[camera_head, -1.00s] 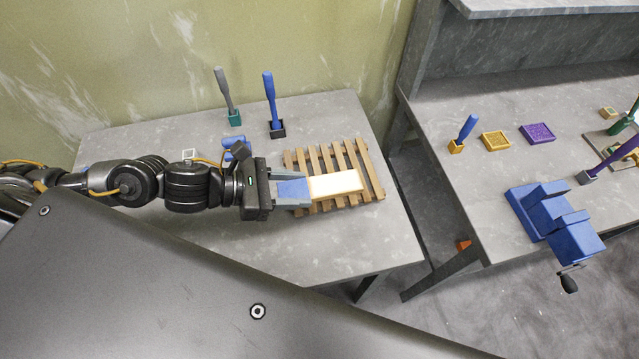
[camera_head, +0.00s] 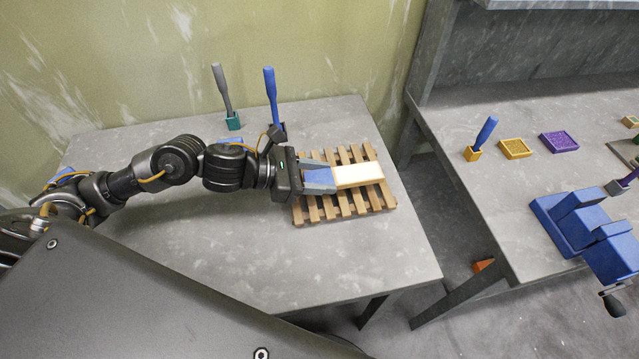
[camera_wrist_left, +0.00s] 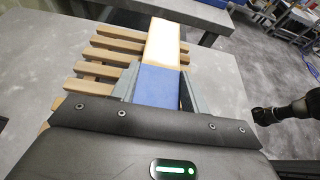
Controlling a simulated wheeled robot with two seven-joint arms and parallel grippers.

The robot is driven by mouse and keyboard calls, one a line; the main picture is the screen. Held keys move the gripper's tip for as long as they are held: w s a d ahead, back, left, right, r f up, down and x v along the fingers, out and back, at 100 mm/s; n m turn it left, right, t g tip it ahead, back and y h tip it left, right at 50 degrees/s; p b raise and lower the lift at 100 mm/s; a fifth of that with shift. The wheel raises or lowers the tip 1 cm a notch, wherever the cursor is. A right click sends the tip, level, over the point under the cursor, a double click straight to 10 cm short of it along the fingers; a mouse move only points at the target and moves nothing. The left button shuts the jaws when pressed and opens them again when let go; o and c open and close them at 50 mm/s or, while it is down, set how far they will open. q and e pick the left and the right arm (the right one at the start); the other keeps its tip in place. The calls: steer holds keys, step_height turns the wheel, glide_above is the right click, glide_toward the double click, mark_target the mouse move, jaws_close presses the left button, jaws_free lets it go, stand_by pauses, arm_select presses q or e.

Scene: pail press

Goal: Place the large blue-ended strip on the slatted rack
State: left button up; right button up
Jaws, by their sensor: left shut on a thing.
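The large strip (camera_head: 358,174) has a pale cream body and a blue end (camera_head: 319,176). My left gripper (camera_head: 320,178) is shut on the blue end, and the pale part points away to the right. The slatted wooden rack (camera_head: 358,203) lies under the strip on the left table. In the left wrist view the strip (camera_wrist_left: 166,45) extends forward from between the fingers (camera_wrist_left: 158,88), over the right side of the rack (camera_wrist_left: 95,70). I cannot tell whether the strip touches the slats.
Two upright handled tools, a grey one (camera_head: 222,90) and a blue one (camera_head: 270,90), stand behind the arm in small holders. The right table (camera_head: 500,210) holds a blue vise (camera_head: 585,225), a yellow tray (camera_head: 515,149) and a purple tray (camera_head: 559,142). A gap separates the tables.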

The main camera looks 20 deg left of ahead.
arm_select(q)
step_height(320, 180, down, 3)
steer(key=shift+w+f+p, duration=0.1)
steer(key=shift+w+p, duration=0.05)
steer(key=shift+p, duration=0.4)
steer(key=shift+f, duration=0.1)
steer(key=shift+f, duration=0.1)
steer(key=shift+f+b, duration=0.2)
steer(key=shift+b, duration=0.25)
steer(key=o, duration=1.1)
steer(key=shift+r, duration=0.1)
